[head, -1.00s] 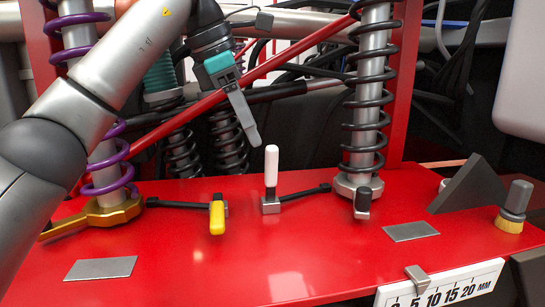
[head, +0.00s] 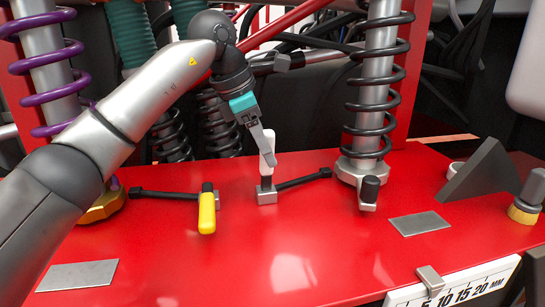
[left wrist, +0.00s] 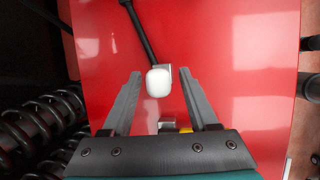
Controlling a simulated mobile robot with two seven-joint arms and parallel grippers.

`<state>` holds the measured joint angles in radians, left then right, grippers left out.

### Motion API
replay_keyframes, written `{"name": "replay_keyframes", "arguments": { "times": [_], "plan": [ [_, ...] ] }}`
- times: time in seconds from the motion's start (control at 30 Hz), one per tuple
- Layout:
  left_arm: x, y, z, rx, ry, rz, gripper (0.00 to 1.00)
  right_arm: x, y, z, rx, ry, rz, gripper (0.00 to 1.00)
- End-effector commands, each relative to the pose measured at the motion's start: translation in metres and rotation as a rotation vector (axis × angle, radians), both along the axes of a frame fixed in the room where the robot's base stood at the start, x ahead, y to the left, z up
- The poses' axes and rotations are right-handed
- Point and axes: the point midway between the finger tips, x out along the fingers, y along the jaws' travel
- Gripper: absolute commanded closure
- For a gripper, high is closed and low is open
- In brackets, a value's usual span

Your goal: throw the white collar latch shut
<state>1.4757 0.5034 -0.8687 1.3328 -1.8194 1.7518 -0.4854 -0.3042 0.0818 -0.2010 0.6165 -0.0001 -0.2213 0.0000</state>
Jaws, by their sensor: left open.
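The white collar latch stands on the red deck, its white handle (head: 264,143) upright on a small metal base (head: 266,196). A black rod (head: 303,179) runs from the base toward the right coilover's foot. My left gripper (head: 271,158) reaches down at the handle, and one finger covers part of it. In the left wrist view the gripper (left wrist: 160,75) is open. The handle's white end (left wrist: 159,83) lies between the two fingers, with a visible gap on each side. My right gripper is not in view.
A yellow-handled latch (head: 207,213) stands left of the white one, and a black-handled one (head: 369,190) to the right. Coilovers (head: 378,95) rise behind. The front middle deck (head: 290,250) is clear.

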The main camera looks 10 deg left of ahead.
Motion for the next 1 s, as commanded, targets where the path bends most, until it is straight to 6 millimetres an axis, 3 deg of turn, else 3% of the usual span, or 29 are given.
{"name": "replay_keyframes", "arguments": {
  "times": [0.23, 0.63, 1.0],
  "plan": [
    [0.01, -0.011, -0.031, 0.0, 0.001, -0.002, 0.4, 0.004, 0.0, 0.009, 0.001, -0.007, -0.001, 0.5],
    [0.012, -0.013, -0.039, 0.0, 0.0, -0.001, 0.4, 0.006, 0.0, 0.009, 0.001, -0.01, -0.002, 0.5],
    [0.012, -0.013, -0.038, 0.0, 0.0, -0.001, 0.8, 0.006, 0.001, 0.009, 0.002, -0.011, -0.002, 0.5]
  ]
}}
